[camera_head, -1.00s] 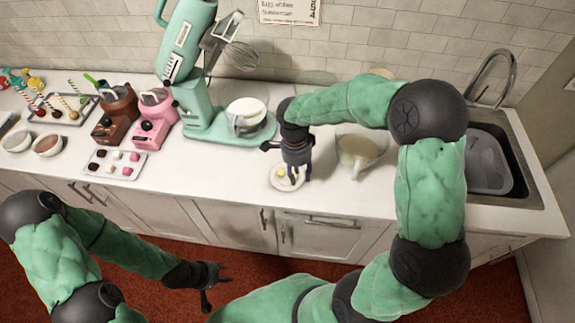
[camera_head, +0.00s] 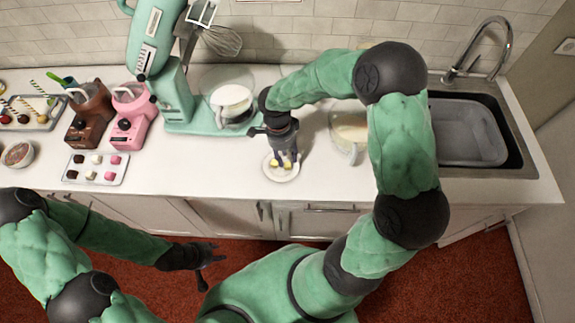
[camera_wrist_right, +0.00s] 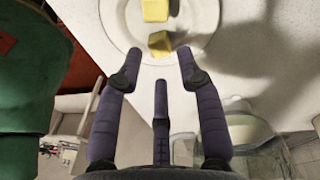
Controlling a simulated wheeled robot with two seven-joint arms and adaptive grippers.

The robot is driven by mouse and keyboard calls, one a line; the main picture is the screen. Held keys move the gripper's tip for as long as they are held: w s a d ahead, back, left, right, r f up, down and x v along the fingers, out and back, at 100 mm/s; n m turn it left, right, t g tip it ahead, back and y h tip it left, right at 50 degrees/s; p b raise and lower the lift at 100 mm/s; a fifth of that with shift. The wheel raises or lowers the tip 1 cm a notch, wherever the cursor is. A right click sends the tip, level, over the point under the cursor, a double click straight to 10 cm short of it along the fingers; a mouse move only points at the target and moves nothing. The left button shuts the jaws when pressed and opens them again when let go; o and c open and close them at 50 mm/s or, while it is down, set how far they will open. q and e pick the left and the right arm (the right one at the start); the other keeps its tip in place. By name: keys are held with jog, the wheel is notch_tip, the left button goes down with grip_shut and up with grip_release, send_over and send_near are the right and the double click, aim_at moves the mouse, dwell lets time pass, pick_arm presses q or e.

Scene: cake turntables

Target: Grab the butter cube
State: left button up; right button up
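Two yellow butter cubes show in the right wrist view, a nearer one (camera_wrist_right: 160,43) that looks tilted and a farther one (camera_wrist_right: 155,10) at the top edge. Both are on a small white plate (camera_head: 283,179) near the counter's front edge. My right gripper (camera_head: 286,160) points down over this plate. In the right wrist view its fingers (camera_wrist_right: 160,62) are spread and empty, with the nearer cube just beyond the fingertips. In the head view the fingers partly hide the butter. My left gripper (camera_head: 208,264) is open and empty, low in front of the cabinets.
A glass bowl (camera_head: 347,128) stands right of the plate. A teal stand mixer (camera_head: 180,100) with its bowl (camera_head: 231,97) is behind left. A tray of sweets (camera_head: 96,170) and pink (camera_head: 133,115) and brown machines (camera_head: 90,115) stand left. The sink (camera_head: 470,130) is far right.

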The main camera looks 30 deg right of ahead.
aim_at(287, 164)
jog(key=f, duration=0.3)
jog(key=shift+s+f, duration=0.2)
jog(key=shift+f, duration=0.15)
jog(key=c, duration=0.5)
jog(key=shift+r, duration=0.15)
